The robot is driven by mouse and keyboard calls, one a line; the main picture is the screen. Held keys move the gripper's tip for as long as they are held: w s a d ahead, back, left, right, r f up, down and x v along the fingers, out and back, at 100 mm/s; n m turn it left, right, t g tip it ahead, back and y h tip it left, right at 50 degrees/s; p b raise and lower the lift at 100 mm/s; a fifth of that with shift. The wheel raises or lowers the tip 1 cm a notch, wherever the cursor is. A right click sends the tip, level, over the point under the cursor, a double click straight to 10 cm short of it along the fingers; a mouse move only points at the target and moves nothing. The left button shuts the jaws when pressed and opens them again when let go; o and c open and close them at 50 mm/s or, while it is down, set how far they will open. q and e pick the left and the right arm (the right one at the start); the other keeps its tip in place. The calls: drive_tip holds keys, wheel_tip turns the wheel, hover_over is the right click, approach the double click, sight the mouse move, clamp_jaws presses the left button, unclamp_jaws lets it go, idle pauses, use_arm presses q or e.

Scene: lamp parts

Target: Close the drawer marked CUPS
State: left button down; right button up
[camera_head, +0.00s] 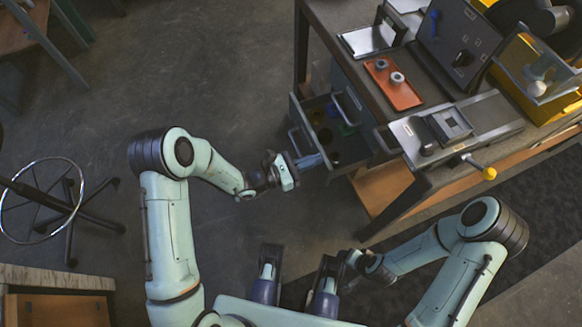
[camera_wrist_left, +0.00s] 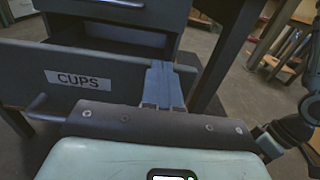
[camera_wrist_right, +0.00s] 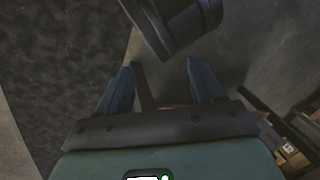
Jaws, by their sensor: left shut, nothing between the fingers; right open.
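The drawer marked CUPS (camera_wrist_left: 78,79) shows in the left wrist view as a grey front with a white label and a bar handle. It stands pulled out from its cabinet. In the head view the open drawer (camera_head: 301,122) juts out left of the bench, with small items inside. My left gripper (camera_head: 310,161) is shut and empty at the near end of the drawer front. In the left wrist view its blue fingers (camera_wrist_left: 163,72) overlap the front's right end; I cannot tell whether they touch. My right gripper (camera_wrist_right: 160,70) is open and empty, away from the drawer.
The workbench (camera_head: 345,17) carries an orange tray (camera_head: 394,92) with metal rings and a grey device with a yellow knob (camera_head: 489,173). Another drawer front (camera_wrist_left: 115,10) is above the CUPS drawer. A stool (camera_head: 40,200) stands far left. Floor left of the drawer is clear.

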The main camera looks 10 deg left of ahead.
use_arm(q)
drive_tip(key=b+x, duration=0.1)
drive_tip(key=x, duration=0.9)
drive_tip(key=shift+w+d, duration=0.15)
use_arm(e)
drive_tip(key=shift+w+d+f+t, duration=0.15)
drive_tip(key=shift+w+d+f, duration=0.2)
drive_tip(key=shift+w, duration=0.2)
drive_tip(key=shift+w+d+f+t, duration=0.15)
drive_tip(key=shift+w+d+f, duration=0.05)
drive_tip(key=shift+w+f, duration=0.25)
